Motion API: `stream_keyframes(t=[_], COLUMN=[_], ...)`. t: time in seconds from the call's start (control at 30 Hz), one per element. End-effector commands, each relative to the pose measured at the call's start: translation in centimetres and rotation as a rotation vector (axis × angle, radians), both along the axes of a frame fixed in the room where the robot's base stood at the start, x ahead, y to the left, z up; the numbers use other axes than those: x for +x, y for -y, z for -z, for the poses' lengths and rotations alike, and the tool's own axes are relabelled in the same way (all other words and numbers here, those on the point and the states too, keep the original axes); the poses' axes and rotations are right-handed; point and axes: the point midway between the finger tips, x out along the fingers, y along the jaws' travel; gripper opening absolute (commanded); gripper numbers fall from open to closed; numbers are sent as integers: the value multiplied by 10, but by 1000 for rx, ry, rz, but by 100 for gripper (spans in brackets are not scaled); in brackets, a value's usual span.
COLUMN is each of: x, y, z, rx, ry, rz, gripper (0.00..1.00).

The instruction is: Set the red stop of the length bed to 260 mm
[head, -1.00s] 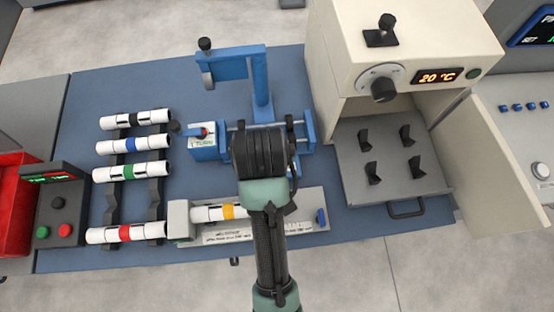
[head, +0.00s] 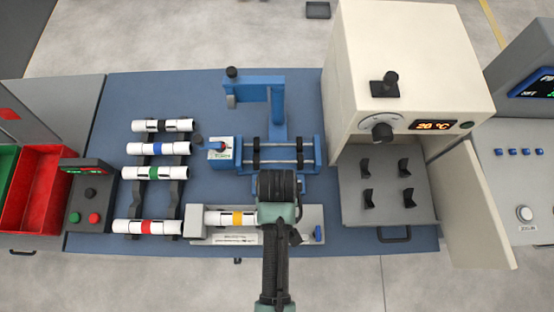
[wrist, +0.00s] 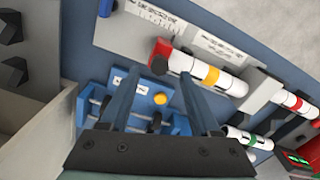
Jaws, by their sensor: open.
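The length bed (head: 225,238) is a grey fixture at the front edge of the blue bench. A white pipe with a yellow band (head: 225,217) lies on it, its left end against a grey end block (head: 197,222). In the wrist view the red stop (wrist: 161,50), with a dark knob, stands by the pipe's free end; the printed scale (wrist: 222,46) runs along the bed. My arm hides the stop in the head view. My gripper (wrist: 158,82) is open with nothing between its fingers, above the bench and apart from the stop. The stop's millimetre reading is too small to tell.
A blue clamp fixture (head: 275,160) stands behind the bed. Banded pipes lie on a dark rack (head: 174,200) at left. A cream oven (head: 415,75) with an open door (head: 478,205) is at right. A blue knob (head: 318,232) sits at the bed's right end.

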Motion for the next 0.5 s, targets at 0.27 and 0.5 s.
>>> stream_keyframes(t=[0.27, 0.5], x=[1, 1], y=[0, 0], z=[39, 50], rx=[0, 0], ry=[0, 1], rz=[1, 1], gripper=[63, 63])
